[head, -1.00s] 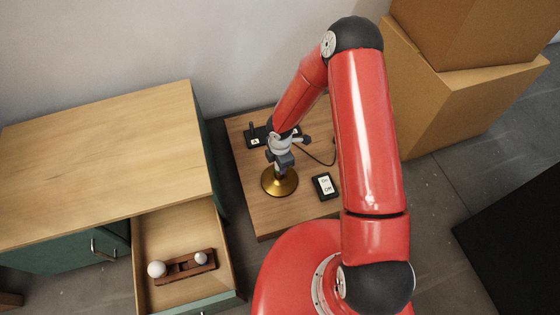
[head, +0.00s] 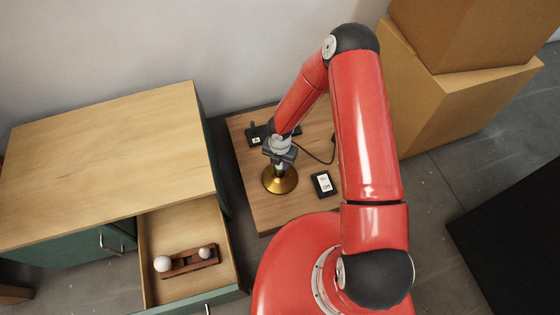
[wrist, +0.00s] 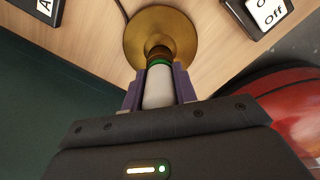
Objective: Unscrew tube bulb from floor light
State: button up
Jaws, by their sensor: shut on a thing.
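The floor light's round brass base (head: 281,183) stands on the low wooden platform; it also shows in the wrist view (wrist: 188,38). The tube bulb (wrist: 158,90), a pale white cylinder with a green ring at its lower end, is in line with the brass socket (wrist: 158,52). I cannot tell how far it sits in the socket. My gripper (head: 279,162) is above the base, shut on the bulb, one finger on each side in the wrist view. In the head view my gripper and wrist hide most of the bulb.
A black On/Off switch box (head: 323,185) lies right of the light on the platform (head: 262,218). Another black device (head: 258,136) sits behind. An open drawer (head: 185,218) at left holds a wooden rack (head: 186,262) with round bulbs. Cardboard boxes (head: 440,100) stand at right.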

jog(key=n+p, duration=0.2)
jog(key=shift+r+n, duration=0.3)
jog(key=shift+n, duration=0.1)
jog(key=shift+n+p, duration=0.65)
jog(key=shift+n, duration=0.35)
jog(key=n, duration=0.3)
jog(key=shift+a+f+p, duration=0.1)
jog(key=shift+f+p, duration=0.2)
jog(key=shift+p, duration=0.05)
jog(key=o, duration=1)
